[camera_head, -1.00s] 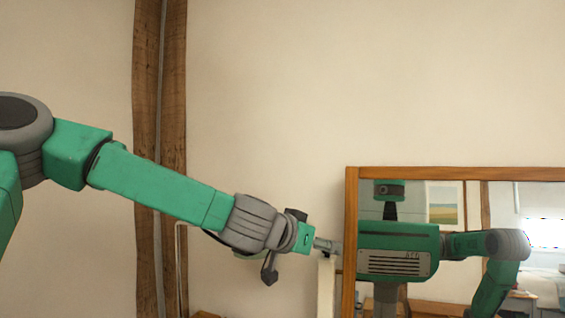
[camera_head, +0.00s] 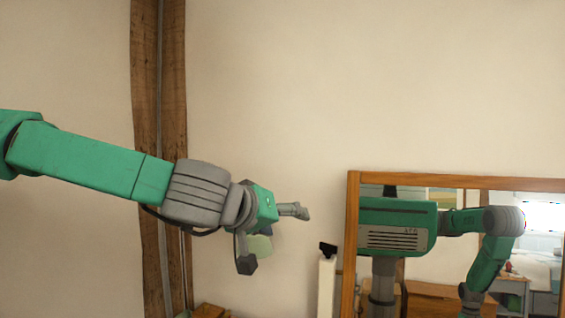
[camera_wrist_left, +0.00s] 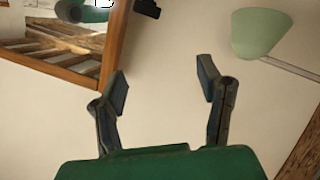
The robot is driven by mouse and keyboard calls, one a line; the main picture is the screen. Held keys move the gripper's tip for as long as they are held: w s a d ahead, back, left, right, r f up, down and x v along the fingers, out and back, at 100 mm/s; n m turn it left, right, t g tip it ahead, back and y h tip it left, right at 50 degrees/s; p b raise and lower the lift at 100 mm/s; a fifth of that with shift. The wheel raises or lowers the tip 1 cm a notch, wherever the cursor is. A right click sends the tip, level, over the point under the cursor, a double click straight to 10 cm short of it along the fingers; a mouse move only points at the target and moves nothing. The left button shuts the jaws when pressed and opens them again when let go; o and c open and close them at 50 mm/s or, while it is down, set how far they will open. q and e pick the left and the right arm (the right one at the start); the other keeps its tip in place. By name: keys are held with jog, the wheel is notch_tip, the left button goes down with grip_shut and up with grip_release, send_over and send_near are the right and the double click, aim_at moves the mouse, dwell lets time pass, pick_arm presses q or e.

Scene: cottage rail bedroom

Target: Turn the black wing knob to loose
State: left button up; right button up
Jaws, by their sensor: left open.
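The black wing knob (camera_head: 328,249) sits on top of a white upright post (camera_head: 327,290), just left of the mirror frame. It also shows as a dark shape at the top edge of the left wrist view (camera_wrist_left: 147,8), partly cut off. Whether it is turned tight or loose cannot be told. My left gripper (camera_head: 294,211) is up and to the left of the knob, apart from it. In the left wrist view my left gripper (camera_wrist_left: 163,82) has its two fingers spread with only wall between them. My right gripper is not seen directly.
A wood-framed mirror (camera_head: 352,250) stands at the right and reflects my body and an arm. A pale green lampshade (camera_head: 260,245) is behind my left wrist. A wooden wall post (camera_head: 173,110) stands at the left. The wall above the mirror is clear.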

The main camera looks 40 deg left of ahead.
pick_arm(q)
jog(key=s+d+r+n+g, duration=0.1)
jog(key=s+r+n, duration=0.1)
jog(key=n, duration=0.8)
jog(key=s+d+r+n+g+y, duration=0.1)
jog(key=r+n, duration=0.4)
jog(key=n, duration=0.6)
jog(key=s+d+r+n+g+y, duration=0.1)
jog(key=s+d+r+n+g, duration=0.1)
jog(key=n, duration=0.9)
notch_tip(320, 180, up, 2)
jog(key=shift+s+d+r+g, duration=0.1)
jog(key=shift+s+d+g, duration=0.2)
jog(key=shift+s+d, duration=0.25)
jog(key=shift+s+a, duration=0.1)
jog(key=shift+a, duration=0.05)
